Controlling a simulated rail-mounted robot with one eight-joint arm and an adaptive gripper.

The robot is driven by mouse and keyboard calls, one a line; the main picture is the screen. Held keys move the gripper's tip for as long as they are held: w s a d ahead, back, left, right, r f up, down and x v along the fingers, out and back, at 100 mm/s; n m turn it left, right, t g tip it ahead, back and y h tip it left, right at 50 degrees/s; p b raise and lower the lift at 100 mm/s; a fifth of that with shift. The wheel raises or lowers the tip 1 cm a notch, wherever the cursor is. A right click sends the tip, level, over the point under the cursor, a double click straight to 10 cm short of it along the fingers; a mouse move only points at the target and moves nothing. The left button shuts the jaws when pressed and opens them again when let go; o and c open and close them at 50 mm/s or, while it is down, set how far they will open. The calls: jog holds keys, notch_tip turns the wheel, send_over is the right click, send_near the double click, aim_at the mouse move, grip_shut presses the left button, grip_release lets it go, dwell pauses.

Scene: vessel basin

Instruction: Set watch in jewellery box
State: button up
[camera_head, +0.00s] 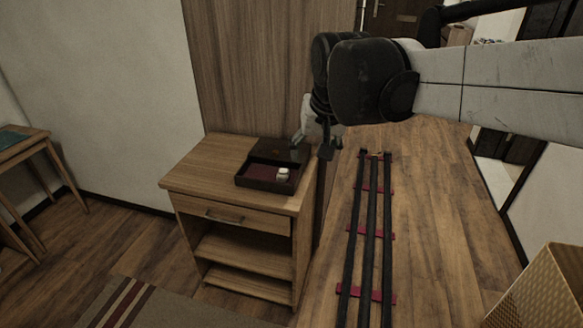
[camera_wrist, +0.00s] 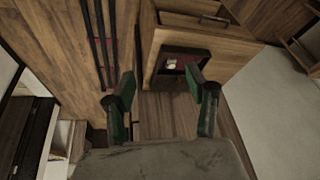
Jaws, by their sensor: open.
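A dark jewellery box (camera_head: 262,185) with a dark red lining sits on top of the wooden bedside cabinet, in the middle of the head view. It also shows in the wrist view (camera_wrist: 160,73), beyond my fingers. A small whitish object (camera_head: 283,174) is in its right part; it also shows in the wrist view (camera_wrist: 171,63). It is too small to tell whether it is the watch. I make out no other watch. My gripper (camera_wrist: 168,88) is open, its two green-padded fingers wide apart with nothing between them. In the head view my gripper (camera_head: 324,146) is right of the box, apart from it.
The bedside cabinet (camera_head: 235,222) has a shut drawer and open shelves. Its top is clear left of the box. Dark rails with red crosspieces (camera_head: 367,233) run along the floor to its right. A woven basket (camera_head: 545,295) stands at lower right, a small table (camera_head: 22,147) at far left.

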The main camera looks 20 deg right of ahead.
jog(key=s+f+n+t, duration=0.1)
jog(key=s+f, duration=0.2)
jog(key=s, duration=0.4)
jog(key=s+f+n+t, duration=0.1)
jog(key=s+f, duration=0.2)
jog(key=s, duration=0.5)
jog(key=shift+s+a+f, duration=0.15)
jog(key=shift+s+f, duration=0.15)
jog(key=shift+f, duration=0.1)
